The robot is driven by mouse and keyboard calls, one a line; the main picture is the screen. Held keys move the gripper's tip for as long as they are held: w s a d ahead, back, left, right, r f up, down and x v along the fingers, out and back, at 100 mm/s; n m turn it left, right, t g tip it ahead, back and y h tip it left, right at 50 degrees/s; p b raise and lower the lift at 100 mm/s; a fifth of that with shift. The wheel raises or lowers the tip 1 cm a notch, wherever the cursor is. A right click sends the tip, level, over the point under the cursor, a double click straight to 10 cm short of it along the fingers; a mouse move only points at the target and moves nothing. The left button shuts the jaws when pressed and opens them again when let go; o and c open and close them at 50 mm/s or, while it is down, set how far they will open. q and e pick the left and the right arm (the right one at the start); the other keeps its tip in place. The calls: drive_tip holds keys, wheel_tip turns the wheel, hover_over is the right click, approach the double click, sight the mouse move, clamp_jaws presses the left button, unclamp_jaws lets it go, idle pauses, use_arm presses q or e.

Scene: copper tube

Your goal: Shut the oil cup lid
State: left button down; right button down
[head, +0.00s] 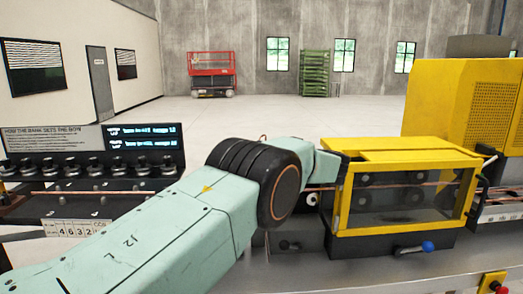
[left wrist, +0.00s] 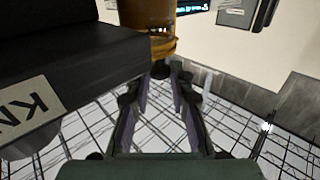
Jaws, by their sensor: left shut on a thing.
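The amber, oil-cup-like cylinder (left wrist: 148,14) is at the top centre of the left wrist view, with a dark knob (left wrist: 160,69) at its near end. My left gripper (left wrist: 160,80) has its two fingertips at either side of this knob and is shut on it. I cannot make out whether the lid is open or shut. In the head view, my left arm crosses from the lower left, and its gripper and the cup cannot be made out. My right gripper is in neither view.
A yellow-framed box (head: 402,149) with clear panels stands right of my left arm, over rollers and a thin copper tube. A dark block (left wrist: 60,75) fills the left of the wrist view.

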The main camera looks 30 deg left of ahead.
use_arm(q)
drive_tip(key=shift+a, duration=0.1)
idle(0.7)
drive_tip(key=c, duration=1.2)
unclamp_jaws()
drive_tip(key=shift+w, duration=0.1)
drive_tip(key=v, duration=1.2)
drive_tip(key=shift+w, duration=0.15)
drive_tip(key=shift+f, duration=0.1)
